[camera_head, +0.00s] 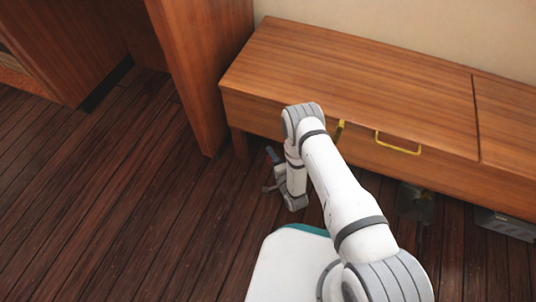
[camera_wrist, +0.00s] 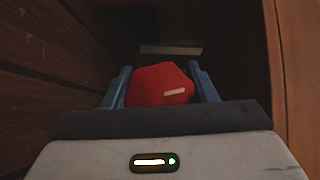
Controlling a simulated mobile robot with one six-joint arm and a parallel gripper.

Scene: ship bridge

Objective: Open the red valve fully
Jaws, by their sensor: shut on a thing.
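The red valve (camera_wrist: 158,82) is a rounded red knob with a pale bar mark on its right part, seen in the wrist view. My gripper (camera_wrist: 160,88) has its two blue fingers on either side of the knob and is shut on it. The pale mark lies nearly level, tilted slightly. In the head view my gripper (camera_head: 271,170) is low near the floor, in front of the wooden cabinet's left end. The valve cannot be made out in the head view, and its base is hidden in the wrist view.
A long wooden cabinet (camera_head: 350,75) with yellow handles (camera_head: 398,144) stands along the wall above my gripper. A wooden panel (camera_head: 200,60) rises to its left. Dark boxes (camera_head: 416,203) sit on the floor under the cabinet. The plank floor (camera_head: 120,210) at left is clear.

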